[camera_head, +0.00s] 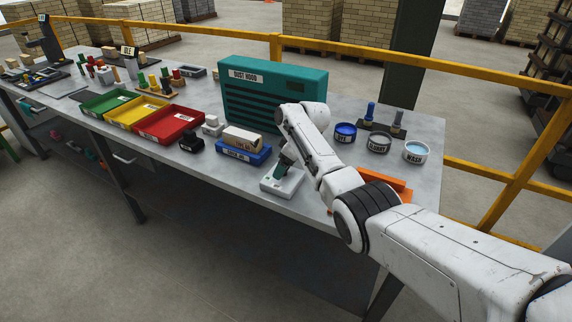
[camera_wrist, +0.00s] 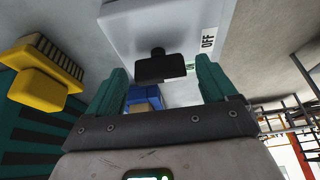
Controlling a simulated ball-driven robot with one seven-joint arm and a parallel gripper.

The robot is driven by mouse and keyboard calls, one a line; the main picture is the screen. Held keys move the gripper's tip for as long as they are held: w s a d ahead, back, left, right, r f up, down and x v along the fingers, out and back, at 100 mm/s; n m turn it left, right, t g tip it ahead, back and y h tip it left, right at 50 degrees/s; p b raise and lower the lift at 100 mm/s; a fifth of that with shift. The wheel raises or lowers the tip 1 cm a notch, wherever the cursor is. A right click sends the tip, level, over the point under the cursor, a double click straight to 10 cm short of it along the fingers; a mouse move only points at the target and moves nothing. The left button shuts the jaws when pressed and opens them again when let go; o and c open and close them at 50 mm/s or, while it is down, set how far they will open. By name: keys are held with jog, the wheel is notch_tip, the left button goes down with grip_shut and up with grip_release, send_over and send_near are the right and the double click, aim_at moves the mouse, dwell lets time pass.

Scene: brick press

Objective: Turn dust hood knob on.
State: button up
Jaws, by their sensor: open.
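The dust hood (camera_head: 275,98) is a teal slotted box with a "DUST HOOD" label, standing at the back of the bench. A white switch box (camera_head: 284,185) sits in front of it near the bench's front edge. In the wrist view, the switch box (camera_wrist: 190,25) carries a black knob (camera_wrist: 160,66) and an "OFF" label. Part of a green marking shows beside the knob, mostly hidden. My gripper (camera_head: 281,170) is over the switch box. In the wrist view my gripper (camera_wrist: 163,84) is open, with one teal finger on each side of the knob; contact cannot be told.
A blue tray (camera_head: 218,151) with a pale brick and a black block (camera_head: 191,140) stand left of the switch box. Green, yellow and red trays (camera_head: 170,123) lie farther left. Cups (camera_head: 416,152) stand at right. An orange item (camera_head: 388,182) lies behind my arm.

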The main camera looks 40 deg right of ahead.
jog(key=shift+c, duration=0.2)
jog(key=c, duration=1)
jog(key=shift+a+m, duration=0.1)
jog(key=shift+m, duration=0.2)
jog(key=shift+r+m+h+p, duration=0.1)
jog(key=shift+m+h+p, duration=0.3)
jog(key=shift+m+p, duration=0.25)
jog(key=m+h+p, duration=0.1)
jog(key=m, duration=0.2)
jog(key=shift+a, duration=0.1)
jog(key=m+h, duration=0.1)
jog(key=m, duration=0.2)
jog(key=shift+a+m+h+b, duration=0.1)
jog(key=shift+m+h+b, duration=0.2)
jog(key=shift+m, duration=0.05)
jog(key=shift+m+g+h+b, duration=0.5)
jog(key=shift+m+b, duration=0.1)
jog(key=shift+m, duration=1)
